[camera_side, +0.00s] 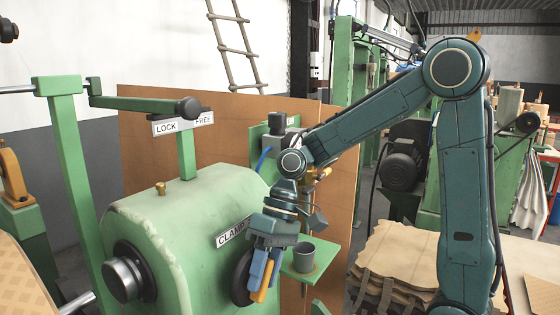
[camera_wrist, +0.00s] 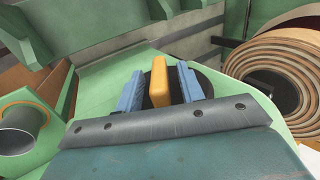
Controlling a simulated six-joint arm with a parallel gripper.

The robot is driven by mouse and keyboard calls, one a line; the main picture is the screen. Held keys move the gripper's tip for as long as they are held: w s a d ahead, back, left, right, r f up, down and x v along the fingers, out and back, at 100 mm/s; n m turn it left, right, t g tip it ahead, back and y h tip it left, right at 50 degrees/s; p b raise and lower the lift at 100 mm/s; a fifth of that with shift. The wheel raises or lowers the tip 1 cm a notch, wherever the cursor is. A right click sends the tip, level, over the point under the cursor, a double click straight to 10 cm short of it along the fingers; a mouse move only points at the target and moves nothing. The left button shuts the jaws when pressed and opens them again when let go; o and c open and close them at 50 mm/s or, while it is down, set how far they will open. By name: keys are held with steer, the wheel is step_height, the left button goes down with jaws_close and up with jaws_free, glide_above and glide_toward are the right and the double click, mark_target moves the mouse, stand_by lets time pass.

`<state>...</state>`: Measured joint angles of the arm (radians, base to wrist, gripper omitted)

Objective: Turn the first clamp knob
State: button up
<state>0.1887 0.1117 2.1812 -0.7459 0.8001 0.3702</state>
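The clamp knob is a black disc (camera_side: 240,277) with an orange grip bar (camera_side: 265,282), on the side of the green housing (camera_side: 180,225) below a CLAMP label (camera_side: 233,233). The bar (camera_wrist: 160,82) and part of the disc (camera_wrist: 207,82) also show in the wrist view. My gripper (camera_side: 262,272) points down at the knob. Its blue fingers stand on either side of the bar, with narrow dark gaps between them and the bar in the wrist view (camera_wrist: 160,88). It looks open around the bar. Part of the disc is hidden behind the fingers.
A green lever (camera_side: 140,104) and a LOCK/FREE sign (camera_side: 183,123) are above the housing. A wound coil (camera_wrist: 285,72) is at the right in the wrist view.

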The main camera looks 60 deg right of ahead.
jaws_close()
steer(key=shift+a+h, duration=0.1)
steer(key=shift+h, duration=0.5)
steer(key=shift+a+r+h, duration=0.1)
steer(key=shift+a+h, duration=0.05)
steer(key=shift+h, duration=0.95)
steer(key=shift+a+h, duration=0.1)
steer(key=shift+h, duration=1.2)
jaws_free()
